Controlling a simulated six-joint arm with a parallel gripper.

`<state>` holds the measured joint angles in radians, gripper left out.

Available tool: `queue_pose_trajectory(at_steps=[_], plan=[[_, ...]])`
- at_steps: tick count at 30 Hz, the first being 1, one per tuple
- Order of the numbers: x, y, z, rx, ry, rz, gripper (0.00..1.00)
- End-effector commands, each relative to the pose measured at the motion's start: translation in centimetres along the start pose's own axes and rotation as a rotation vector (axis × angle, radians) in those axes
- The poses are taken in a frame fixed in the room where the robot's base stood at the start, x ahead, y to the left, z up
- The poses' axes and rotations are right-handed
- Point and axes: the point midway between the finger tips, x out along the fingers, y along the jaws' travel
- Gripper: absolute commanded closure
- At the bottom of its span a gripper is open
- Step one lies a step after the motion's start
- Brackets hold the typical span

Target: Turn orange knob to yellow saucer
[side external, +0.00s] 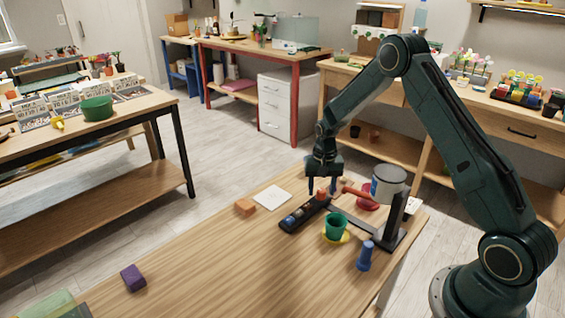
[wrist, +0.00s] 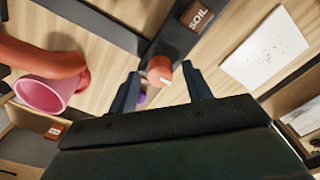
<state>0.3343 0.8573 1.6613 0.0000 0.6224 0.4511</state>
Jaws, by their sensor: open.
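The orange knob (side external: 321,195) sits at the far end of a black strip (side external: 292,226) on the wooden table. In the wrist view the orange knob (wrist: 160,69) shows between my fingers, with a pale mark on it. My gripper (side external: 322,188) is open, pointing down over the knob, one finger on each side; it also shows in the wrist view (wrist: 160,88). I cannot tell if the fingers touch the knob. The yellow saucer (side external: 345,238) lies right of the strip, partly hidden under a green pot (side external: 334,224).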

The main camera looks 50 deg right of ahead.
Motion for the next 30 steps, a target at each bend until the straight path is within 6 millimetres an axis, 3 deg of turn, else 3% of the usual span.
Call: queue_pose_trajectory(at_steps=[4, 11, 23, 30], plan=[[-0.01, 0.00, 0.00, 0.000, 0.000, 0.000, 0.51], [-0.02, 0.00, 0.01, 0.000, 0.000, 0.000, 0.94], [-0.04, 0.00, 0.01, -0.041, -0.001, 0.000, 0.95], [-0.05, 0.00, 0.01, -0.160, -0.001, 0.000, 0.95]])
